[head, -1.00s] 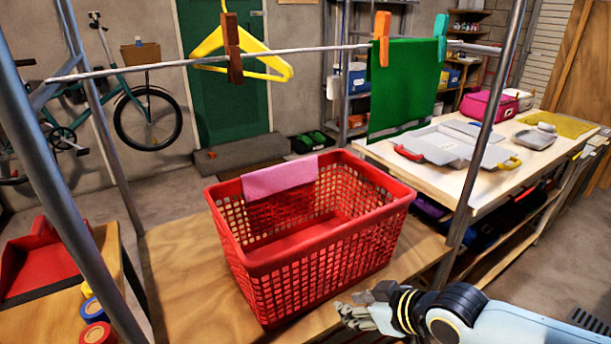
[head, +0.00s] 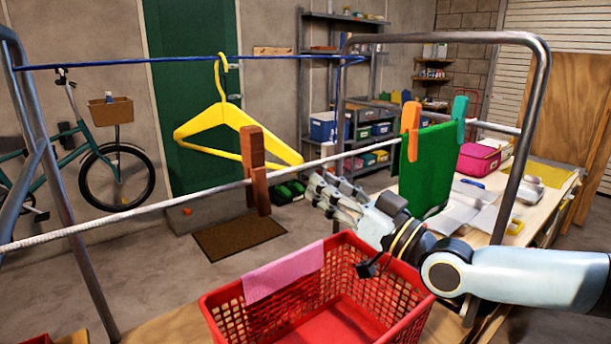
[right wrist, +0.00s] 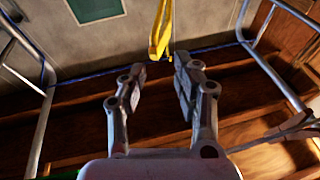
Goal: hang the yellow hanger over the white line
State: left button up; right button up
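The yellow hanger (head: 215,125) hangs by its hook from the blue line (head: 130,62), behind the white line (head: 130,207) in the head view. The white line runs across in front, with a brown clothespin (head: 254,170) on it. My right gripper (head: 325,192) is just right of the hanger's lower right corner, apart from it. In the right wrist view the gripper (right wrist: 161,72) has its fingers apart with nothing between them, and the hanger (right wrist: 161,30) shows edge-on beyond the tips. My left gripper is not in view.
A green cloth (head: 428,170) hangs on the white line to the right, with an orange clothespin (head: 410,130) and a teal clothespin (head: 459,117). A red basket (head: 385,325) with a pink cloth (head: 283,272) stands below. Metal frame posts (head: 525,130) flank the lines.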

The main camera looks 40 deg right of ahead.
aim_at(287, 159)
jog(key=w, duration=0.1)
jog(key=w+r, duration=0.1)
jog(key=w+b, duration=0.1)
jog(key=shift+w+d+r, duration=0.15)
jog(key=shift+d+r, duration=0.05)
jog(key=shift+r, duration=0.2)
jog(key=b+x, duration=0.1)
jog(key=x, duration=0.4)
jog(key=shift+w+r, duration=0.1)
jog(key=shift+w, duration=0.1)
jog(key=shift+w+r, duration=0.1)
jog(key=shift+w, duration=0.6)
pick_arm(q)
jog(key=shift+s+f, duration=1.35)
pick_arm(e)
jog(key=shift+w+a+r, duration=0.1)
jog(key=shift+w+r, duration=0.05)
jog(key=shift+w, duration=0.05)
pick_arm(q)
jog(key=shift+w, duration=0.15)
pick_arm(e)
grip_shut()
